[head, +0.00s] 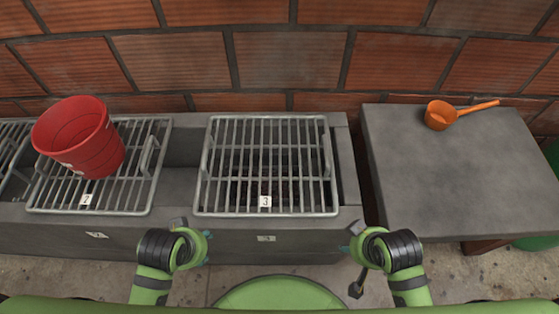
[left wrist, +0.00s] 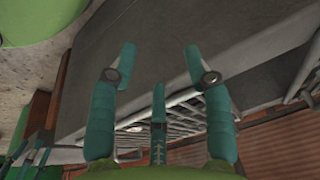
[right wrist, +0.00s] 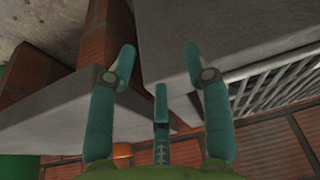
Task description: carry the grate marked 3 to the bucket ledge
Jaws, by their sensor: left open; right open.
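The grate marked 3 (head: 265,122) is a grey metal rack with a white tag. It lies flat over a dark opening in the concrete trough, in the middle of the head view; its bars also show in the left wrist view (left wrist: 185,122) and the right wrist view (right wrist: 270,85). My left gripper (head: 203,242) is open and empty in front of the grate's left part. My right gripper (head: 354,246) is open and empty in front of its right end. Neither touches the grate. A red bucket (head: 85,135) stands on the grate marked 2 (head: 120,205). Which surface is the bucket ledge is unclear.
A concrete slab (head: 440,180) stands to the right, past a narrow gap. An orange scoop (head: 440,115) lies at its back; the rest of its top is clear. A brick wall (head: 290,60) closes off the back. A green object (head: 552,155) shows at the right edge.

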